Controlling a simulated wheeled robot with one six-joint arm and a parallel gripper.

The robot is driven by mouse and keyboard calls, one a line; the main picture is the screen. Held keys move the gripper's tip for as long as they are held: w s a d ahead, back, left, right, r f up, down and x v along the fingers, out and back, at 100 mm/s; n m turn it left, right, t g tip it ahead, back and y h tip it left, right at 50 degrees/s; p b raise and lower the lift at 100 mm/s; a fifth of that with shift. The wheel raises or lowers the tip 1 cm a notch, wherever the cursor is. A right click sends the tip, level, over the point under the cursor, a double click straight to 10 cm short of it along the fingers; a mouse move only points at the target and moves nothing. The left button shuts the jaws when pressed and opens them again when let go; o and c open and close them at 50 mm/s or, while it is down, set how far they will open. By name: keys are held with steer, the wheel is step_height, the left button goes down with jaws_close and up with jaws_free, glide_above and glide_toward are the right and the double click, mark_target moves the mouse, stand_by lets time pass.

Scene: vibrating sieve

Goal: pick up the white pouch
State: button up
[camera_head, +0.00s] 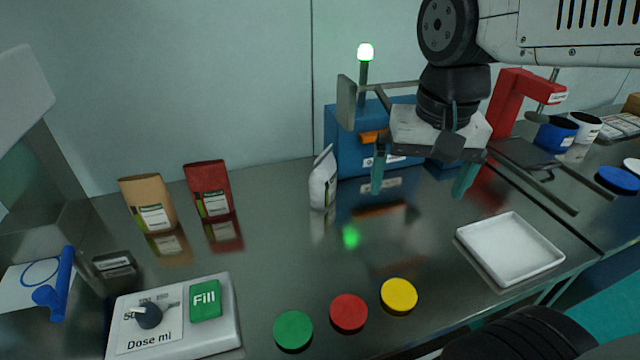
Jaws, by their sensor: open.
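The white pouch (323,180) stands upright on the shiny metal table, left of the blue machine and seen nearly edge-on. My gripper (420,182) hangs from the arm to the right of the pouch, in front of the blue machine in the picture. Its two teal-grey fingers point down and are wide apart with nothing between them. The pouch is clear of the fingers, and none of it is hidden by them.
A blue machine (345,143) with a green-lit lamp stands behind my gripper. Tan (149,203) and red (208,190) pouches stand to the left. A white tray (510,248), coloured discs and a dosing panel (175,318) lie nearer. The table between pouch and discs is clear.

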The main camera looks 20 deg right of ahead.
steer(key=w+m, duration=0.6)
steer(key=w, duration=0.3)
steer(key=m+g, duration=0.1)
steer(key=m, duration=1.5)
glide_above(324, 152)
steer(key=f, duration=0.8)
steer(key=shift+a+f, duration=0.2)
steer(key=shift+f, duration=0.2)
steer(key=shift+w+f+m, duration=0.15)
steer(key=shift+f+m, duration=0.15)
steer(key=f, duration=0.7)
steer(key=shift+d+f, duration=0.2)
steer(key=c, duration=1.2)
steer(key=shift+r, duration=0.1)
steer(key=shift+c, duration=0.2)
